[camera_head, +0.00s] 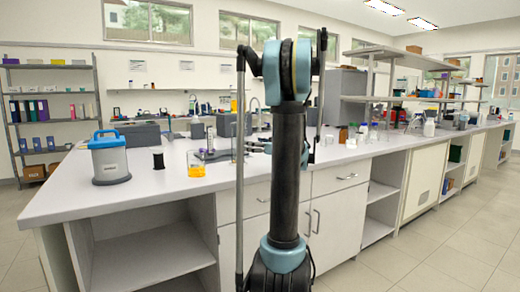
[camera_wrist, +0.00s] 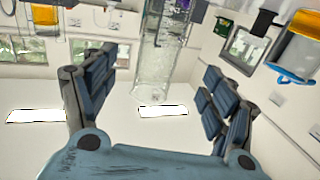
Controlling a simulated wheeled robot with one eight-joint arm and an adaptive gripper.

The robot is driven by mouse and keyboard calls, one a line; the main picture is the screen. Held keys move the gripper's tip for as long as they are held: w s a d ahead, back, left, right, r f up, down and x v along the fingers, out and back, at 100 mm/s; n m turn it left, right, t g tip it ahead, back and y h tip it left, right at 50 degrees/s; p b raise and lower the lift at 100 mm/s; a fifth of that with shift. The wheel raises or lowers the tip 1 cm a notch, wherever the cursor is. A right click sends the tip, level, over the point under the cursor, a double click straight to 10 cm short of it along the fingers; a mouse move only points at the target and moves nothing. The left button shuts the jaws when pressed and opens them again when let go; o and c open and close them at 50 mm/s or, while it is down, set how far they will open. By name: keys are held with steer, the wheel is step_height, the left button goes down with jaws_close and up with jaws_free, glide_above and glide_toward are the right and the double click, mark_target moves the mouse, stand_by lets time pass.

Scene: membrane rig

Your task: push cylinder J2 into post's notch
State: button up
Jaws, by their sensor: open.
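My gripper (camera_wrist: 160,66) is open in the wrist view, its two dark blue-grey padded fingers far apart. A clear, see-through upright piece (camera_wrist: 158,82) shows between and beyond the fingers; I cannot tell whether it is cylinder J2 or whether anything touches it. In the head view my arm stands in front of the work area and hides most of the gripper. A small rig with a grey base (camera_head: 212,155) and purple parts stands on the bench just left of my arm. The post's notch and any J2 label cannot be made out.
A beaker of orange liquid (camera_head: 195,170) stands by the rig's front left and shows in the wrist view (camera_wrist: 293,50). A black spool (camera_head: 158,161) and a blue-handled grey container (camera_head: 109,162) stand further left. The bench front (camera_head: 150,193) is clear there.

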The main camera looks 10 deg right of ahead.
mark_target(242, 142)
steer(key=x, duration=1.1)
steer(key=shift+w, duration=0.1)
steer(key=c, duration=1.4)
